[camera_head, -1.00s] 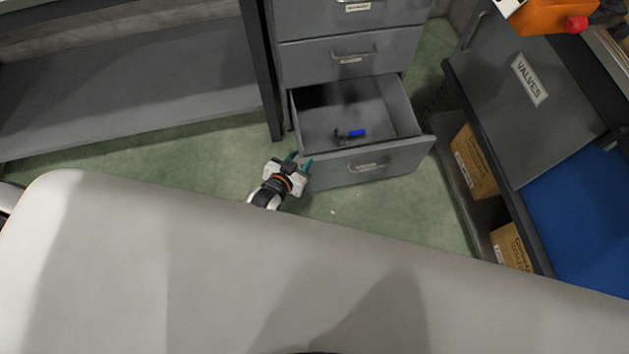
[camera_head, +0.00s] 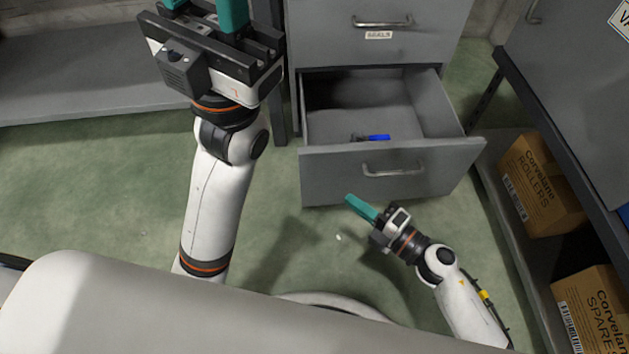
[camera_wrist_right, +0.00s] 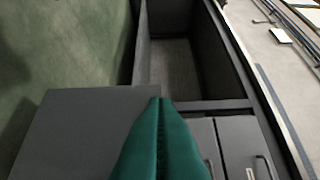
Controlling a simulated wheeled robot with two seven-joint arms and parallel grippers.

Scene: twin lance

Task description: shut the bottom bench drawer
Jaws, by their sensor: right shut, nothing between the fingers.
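The bottom bench drawer (camera_head: 385,168) is pulled out of the grey cabinet, with a bar handle on its front. A blue item (camera_head: 378,138) and a small dark item lie inside. My right gripper (camera_head: 350,201) is shut and empty, just before the lower part of the drawer front; I cannot tell if it touches. In the right wrist view its teal fingers (camera_wrist_right: 160,140) are pressed together, with a grey open compartment (camera_wrist_right: 175,65) beyond them. My left gripper (camera_head: 204,14) is raised left of the drawer, its fingers apart and empty, their tips cut off by the frame's top edge.
A closed drawer labelled SEALS (camera_head: 376,32) is above the open one. At right, a shelf holds cardboard boxes (camera_head: 542,184). At left is a low grey shelf (camera_head: 75,80). Green floor (camera_head: 320,260) is free before the drawer.

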